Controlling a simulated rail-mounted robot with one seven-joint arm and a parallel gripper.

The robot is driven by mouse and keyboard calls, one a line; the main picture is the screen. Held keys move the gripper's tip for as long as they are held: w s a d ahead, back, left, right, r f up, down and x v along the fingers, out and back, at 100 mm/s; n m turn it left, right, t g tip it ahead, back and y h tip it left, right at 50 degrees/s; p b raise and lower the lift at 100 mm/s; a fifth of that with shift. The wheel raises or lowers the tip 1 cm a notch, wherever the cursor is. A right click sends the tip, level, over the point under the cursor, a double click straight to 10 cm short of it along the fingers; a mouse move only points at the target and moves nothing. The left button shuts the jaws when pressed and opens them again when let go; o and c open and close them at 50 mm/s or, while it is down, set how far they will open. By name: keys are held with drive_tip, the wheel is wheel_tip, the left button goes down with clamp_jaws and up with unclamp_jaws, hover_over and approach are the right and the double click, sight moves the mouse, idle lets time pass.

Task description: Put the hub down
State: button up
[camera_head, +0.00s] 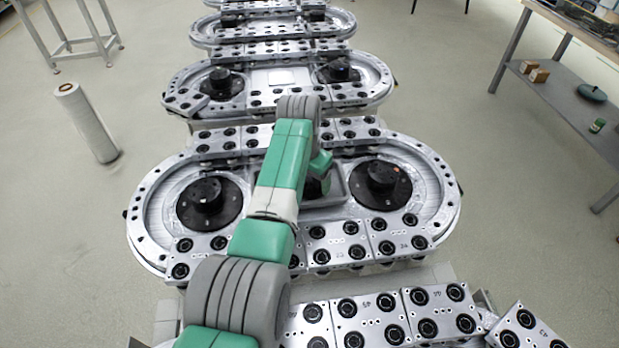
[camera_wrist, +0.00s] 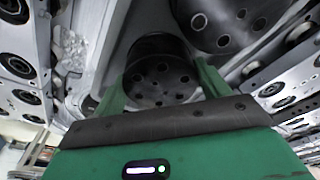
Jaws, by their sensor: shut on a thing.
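In the wrist view, a black round hub (camera_wrist: 160,84) with several holes in its face sits between the two green fingers of my gripper (camera_wrist: 158,76). The fingers are shut on its sides. Another black disc (camera_wrist: 222,22) with holes shows at the upper right, close to the held hub. In the head view my green arm reaches over the nearest ring track (camera_head: 444,205) and mostly hides my gripper and the held hub. It cannot be told whether the held hub touches anything below.
The nearest ring track has a black hub at its left end (camera_head: 206,203) and one at its right end (camera_head: 382,184). A grey rectangular recess (camera_head: 340,190) lies between them. Metal blocks with black round parts (camera_head: 336,243) line the track. More ring tracks (camera_head: 374,80) stand behind.

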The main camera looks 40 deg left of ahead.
drive_tip(key=o, duration=1.4)
drive_tip(key=shift+f, duration=0.15)
drive_tip(key=shift+o, duration=0.2)
wheel_tip(320, 180, up, 12)
drive_tip(key=s+p, duration=0.1)
drive_tip(key=p, duration=0.3)
drive_tip(key=shift+s, duration=0.35)
drive_tip(key=shift+d, duration=0.1)
